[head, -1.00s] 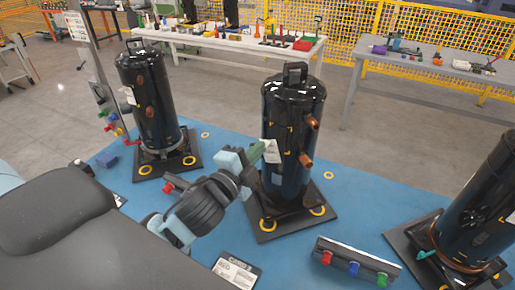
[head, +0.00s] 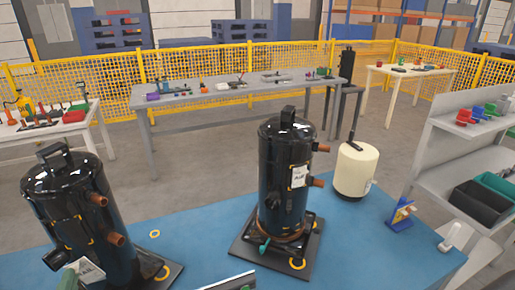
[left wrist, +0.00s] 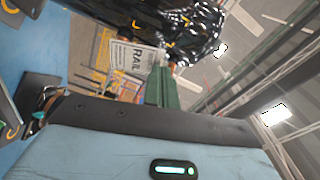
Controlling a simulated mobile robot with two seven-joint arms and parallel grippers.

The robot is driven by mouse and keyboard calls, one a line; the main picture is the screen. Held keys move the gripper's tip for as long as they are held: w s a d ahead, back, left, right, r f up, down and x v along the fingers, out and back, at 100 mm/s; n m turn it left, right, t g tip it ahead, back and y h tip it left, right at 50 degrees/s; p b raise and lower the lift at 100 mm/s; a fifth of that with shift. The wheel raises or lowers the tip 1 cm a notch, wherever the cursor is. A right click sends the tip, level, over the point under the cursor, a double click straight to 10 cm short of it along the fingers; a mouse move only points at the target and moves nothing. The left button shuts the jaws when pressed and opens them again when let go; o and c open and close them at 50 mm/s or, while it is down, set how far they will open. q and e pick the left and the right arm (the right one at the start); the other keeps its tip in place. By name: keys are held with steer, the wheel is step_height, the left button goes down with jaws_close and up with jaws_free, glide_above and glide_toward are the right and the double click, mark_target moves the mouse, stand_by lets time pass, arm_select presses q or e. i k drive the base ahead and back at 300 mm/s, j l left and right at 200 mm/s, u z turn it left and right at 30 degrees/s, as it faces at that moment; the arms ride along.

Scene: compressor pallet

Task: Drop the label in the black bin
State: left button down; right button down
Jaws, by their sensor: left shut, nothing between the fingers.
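A white label (head: 88,270) with dark print shows at the lower left of the head view, in front of the left black compressor (head: 70,205). In the left wrist view the label (left wrist: 135,60) is beside my green fingertips. My left gripper (head: 68,278) shows only in part at the bottom edge. Its green fingers (left wrist: 161,84) are shut, with nothing between them; I cannot tell whether the label touches them or the compressor. The black bin (head: 480,206) sits on a grey shelf at the right, well away from the gripper.
A second labelled compressor (head: 282,170) stands mid-pallet on the blue surface (head: 205,225). A cream tank (head: 355,172) and a blue-yellow item (head: 401,214) stand right of it. A teal bin (head: 497,184) is behind the black bin on the grey shelf (head: 440,180).

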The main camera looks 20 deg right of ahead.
mark_target(473, 210)
steer(key=z, duration=2.3)
